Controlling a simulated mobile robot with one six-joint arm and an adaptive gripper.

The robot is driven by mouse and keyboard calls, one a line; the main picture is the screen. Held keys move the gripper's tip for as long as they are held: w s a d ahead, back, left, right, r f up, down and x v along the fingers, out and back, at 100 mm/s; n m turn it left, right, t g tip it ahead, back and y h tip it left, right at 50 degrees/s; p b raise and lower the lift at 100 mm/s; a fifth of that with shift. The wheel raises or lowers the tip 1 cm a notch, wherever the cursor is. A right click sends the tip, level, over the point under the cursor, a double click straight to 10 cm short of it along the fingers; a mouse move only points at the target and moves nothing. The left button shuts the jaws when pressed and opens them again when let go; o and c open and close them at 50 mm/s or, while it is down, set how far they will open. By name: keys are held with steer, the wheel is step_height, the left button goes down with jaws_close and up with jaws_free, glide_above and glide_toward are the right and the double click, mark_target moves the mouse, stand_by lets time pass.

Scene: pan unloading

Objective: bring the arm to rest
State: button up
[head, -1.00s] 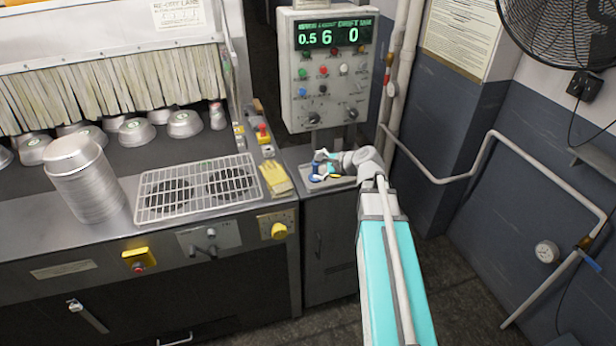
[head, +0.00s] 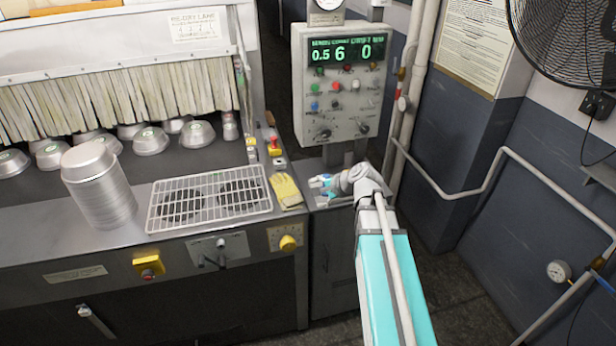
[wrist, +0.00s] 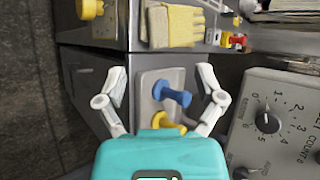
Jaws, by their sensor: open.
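My gripper (head: 319,184) is at the side counter below the control panel, with its wrist bent towards the left in the head view. In the wrist view its two white fingers (wrist: 162,75) are spread wide with nothing between them. Beyond and below them is a shallow grey tray (wrist: 147,84). A blue dumbbell-shaped piece (wrist: 172,94) and a yellow piece (wrist: 165,123) lie in it. My gripper's body hides part of the yellow piece. I cannot tell how high my gripper is above the tray.
The control panel (head: 298,82) stands close behind my arm. Left are yellow gloves (head: 285,191), a wire rack (head: 210,196) and a stack of round pans (head: 100,190). More pans sit by the strip curtain (head: 120,97). A pipe (head: 455,194) runs along the right wall.

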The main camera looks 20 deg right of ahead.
steer(key=s+a+f+n+g+h, duration=0.3)
steer(key=s+n, duration=0.4)
steer(key=s+a+f+n+g+h, duration=0.3)
steer(key=s+n+g, duration=0.1)
steer(key=s+n, duration=0.3)
steer(key=shift+s+f+g, duration=0.3)
steer(key=shift+s, duration=0.15)
steer(key=shift+a, duration=0.1)
stand_by(0.5)
